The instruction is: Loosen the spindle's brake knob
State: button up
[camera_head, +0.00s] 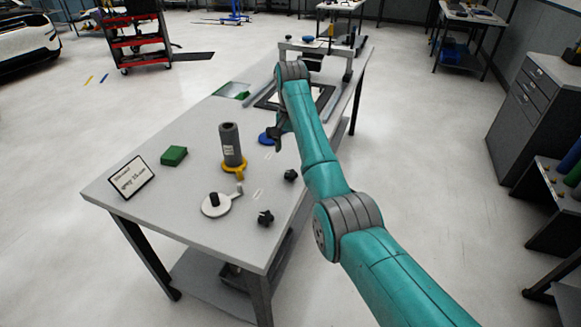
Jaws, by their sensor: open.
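The workbench (130,187) carries a grey upright roll (231,140) seated on a yellow ring base (235,168) with a small tab. In front of it a white round base (221,208) holds a short black peg (214,199). One black lobed knob (265,218) is near the bench's right edge. A second black knob (290,175) is farther back. I cannot tell which knob is the spindle's brake. My gripper (275,137) is open and points down beside a blue disc (265,139), behind both knobs and apart from them. Its fingertips are small and dark here.
A green block (174,155) and a lettered card (131,177) are on the bench's left. A black frame (262,101) and a grey gantry (348,66) are at the far end. My teal arm crosses over the bench's right edge.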

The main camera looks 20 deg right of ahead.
aim_at(291, 173)
notch_tip(291, 173, down, 9)
dwell(0.4)
jog(key=c, duration=1.1)
jog(key=shift+n, duration=0.3)
jog(key=shift+c, duration=0.2)
jog(key=n, duration=0.5)
jog(key=shift+n, duration=0.3)
jog(key=n, duration=1.1)
jog(key=shift+n, duration=0.4)
jog(key=n, duration=0.5)
jog(key=shift+n, duration=0.4)
